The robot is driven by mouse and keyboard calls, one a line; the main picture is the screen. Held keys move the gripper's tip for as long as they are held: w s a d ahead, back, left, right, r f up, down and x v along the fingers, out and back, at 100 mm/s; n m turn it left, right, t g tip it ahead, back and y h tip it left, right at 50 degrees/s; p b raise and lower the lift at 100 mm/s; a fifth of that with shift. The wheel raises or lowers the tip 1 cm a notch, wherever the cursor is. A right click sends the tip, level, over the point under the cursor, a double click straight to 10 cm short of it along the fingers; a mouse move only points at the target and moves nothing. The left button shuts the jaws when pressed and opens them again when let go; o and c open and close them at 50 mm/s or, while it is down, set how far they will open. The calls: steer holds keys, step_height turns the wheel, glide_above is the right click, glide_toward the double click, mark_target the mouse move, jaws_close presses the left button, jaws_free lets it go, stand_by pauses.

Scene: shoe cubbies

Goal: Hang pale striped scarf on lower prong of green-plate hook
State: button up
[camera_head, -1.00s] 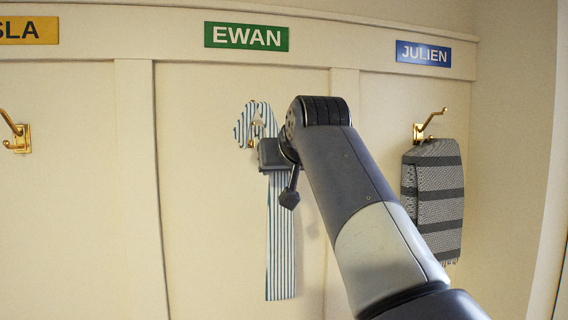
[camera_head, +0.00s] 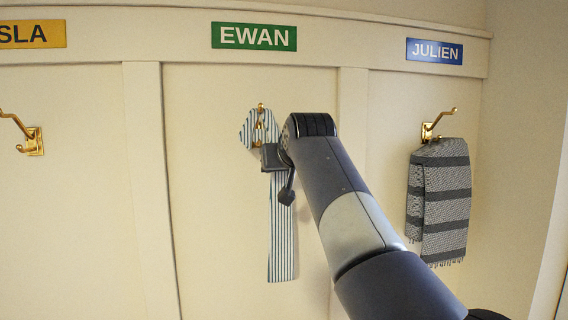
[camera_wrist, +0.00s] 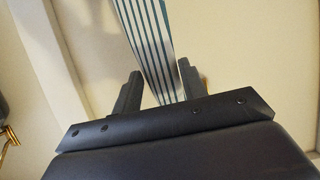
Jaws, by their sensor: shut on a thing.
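The pale scarf with blue stripes (camera_head: 281,235) hangs long and narrow in front of the middle panel, under the green EWAN plate (camera_head: 254,37). Its upper part bends over at the brass hook (camera_head: 260,122), which is partly hidden by the scarf. I cannot tell whether the fold rests on the lower prong. My gripper (camera_head: 272,158) is at the scarf just below the hook, its fingers partly hidden by my arm. In the wrist view the striped scarf (camera_wrist: 148,35) runs between my two fingers (camera_wrist: 158,92), and they are shut on it.
A grey and black striped scarf (camera_head: 440,200) hangs on the brass hook (camera_head: 437,125) under the blue JULIEN plate (camera_head: 434,51) at the right. An empty brass hook (camera_head: 30,140) is at the left under the yellow plate (camera_head: 32,34). Raised vertical strips divide the panels.

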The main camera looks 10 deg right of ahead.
mark_target(279, 183)
steer(key=shift+w+f, duration=0.1)
steer(key=shift+w, duration=1.15)
steer(key=shift+w+f, duration=0.4)
steer(key=shift+f, duration=0.1)
steer(key=shift+f, duration=0.1)
steer(key=o, duration=1.1)
steer(key=shift+s, duration=0.1)
steer(key=b+v, duration=0.2)
steer(key=v, duration=0.8)
steer(key=shift+s+b, duration=0.3)
steer(key=shift+b, duration=0.05)
